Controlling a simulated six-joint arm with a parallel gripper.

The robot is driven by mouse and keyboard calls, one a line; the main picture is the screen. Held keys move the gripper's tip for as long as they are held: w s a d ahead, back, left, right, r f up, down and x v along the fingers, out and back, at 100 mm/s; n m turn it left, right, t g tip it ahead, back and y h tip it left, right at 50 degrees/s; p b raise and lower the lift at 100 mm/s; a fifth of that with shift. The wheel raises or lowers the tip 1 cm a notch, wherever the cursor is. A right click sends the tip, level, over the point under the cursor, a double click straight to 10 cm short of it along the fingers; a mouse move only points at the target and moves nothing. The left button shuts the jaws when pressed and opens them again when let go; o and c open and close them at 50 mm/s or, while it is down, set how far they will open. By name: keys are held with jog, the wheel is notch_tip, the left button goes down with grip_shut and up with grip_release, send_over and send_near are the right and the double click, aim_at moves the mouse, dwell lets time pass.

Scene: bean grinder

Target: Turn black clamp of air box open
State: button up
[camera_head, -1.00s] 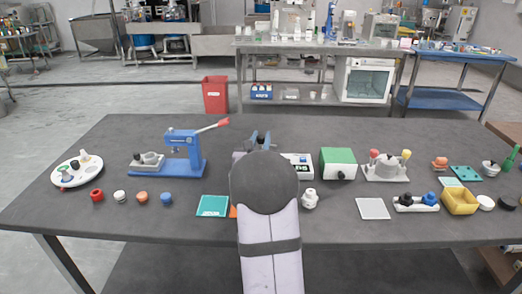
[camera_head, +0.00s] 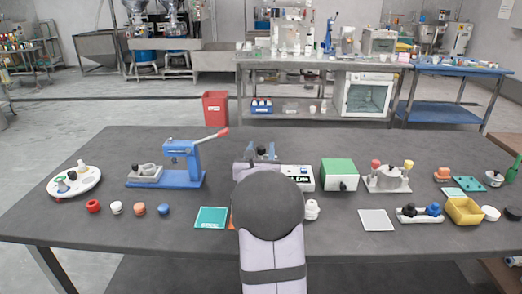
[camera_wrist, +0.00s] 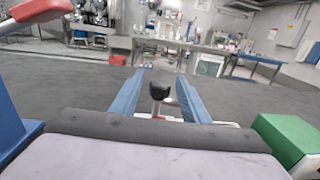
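My gripper (camera_head: 261,154) is in the middle of the dark table, pointing away from the head camera. In the wrist view its two blue fingers (camera_wrist: 160,80) are apart. A black knob (camera_wrist: 160,89) on a metallic stem stands between them in that picture, with visible gaps on both sides; it looks like the black clamp. In the head view the knob (camera_head: 261,150) shows small between the fingers. Whether a finger touches it cannot be told. The body under the knob is mostly hidden by my wrist; a pale base edge (camera_wrist: 228,124) shows beside the right finger.
A blue press (camera_head: 183,165) with a red-tipped lever stands left of my gripper. A white panel box (camera_head: 299,175) and a green box (camera_head: 339,173) stand close on the right. A teal square (camera_head: 211,217) and small round parts lie in front. The table behind is clear.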

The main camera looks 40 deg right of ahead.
aim_at(260, 151)
jog(key=shift+b+v, duration=0.45)
jog(key=shift+v, duration=3.2)
